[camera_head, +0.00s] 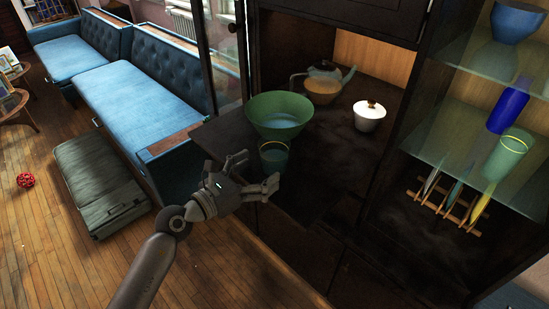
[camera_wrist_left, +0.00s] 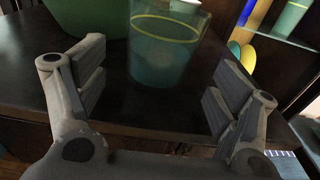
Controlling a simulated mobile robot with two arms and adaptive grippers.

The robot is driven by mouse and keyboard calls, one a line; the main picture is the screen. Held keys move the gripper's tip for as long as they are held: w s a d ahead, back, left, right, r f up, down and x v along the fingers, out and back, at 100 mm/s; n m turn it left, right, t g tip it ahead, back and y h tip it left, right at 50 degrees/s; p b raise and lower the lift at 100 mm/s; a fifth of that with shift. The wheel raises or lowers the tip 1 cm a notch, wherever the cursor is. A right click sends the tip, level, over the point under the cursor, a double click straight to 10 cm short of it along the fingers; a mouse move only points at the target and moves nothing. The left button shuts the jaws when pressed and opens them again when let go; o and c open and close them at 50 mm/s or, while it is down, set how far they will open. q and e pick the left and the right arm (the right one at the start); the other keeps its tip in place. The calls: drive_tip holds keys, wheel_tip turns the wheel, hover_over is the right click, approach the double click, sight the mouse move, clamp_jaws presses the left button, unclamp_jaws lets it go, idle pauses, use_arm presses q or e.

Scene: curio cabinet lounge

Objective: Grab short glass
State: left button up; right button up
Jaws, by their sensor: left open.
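The short glass (camera_head: 273,157) is teal with a yellow band near its rim and stands upright on the dark cabinet counter, just in front of a green bowl. In the left wrist view the glass (camera_wrist_left: 163,50) stands ahead, roughly centred between my open fingers and a little beyond their tips. My left gripper (camera_head: 256,176) is open and empty at the counter's front edge, with its fingers on either side of the glass's near side. The left gripper's two fingers (camera_wrist_left: 158,88) show apart in the left wrist view. My right gripper is not in view.
The green bowl (camera_head: 279,114) stands close behind the glass. Glass shelves at the right hold a blue vase (camera_head: 507,108) and a green cup (camera_head: 506,155). A plate rack (camera_head: 446,207) stands below.

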sight(274, 159)
use_arm(q)
drive_tip(key=shift+p+x, duration=0.7)
drive_tip(key=shift+x, duration=2.3)
drive_tip(key=shift+a, duration=0.1)
drive_tip(key=shift+c, duration=0.3)
drive_tip(key=shift+c, duration=1.1)
drive_tip(key=c, duration=1)
drive_tip(key=shift+r, duration=0.1)
drive_tip(key=shift+c, duration=0.4)
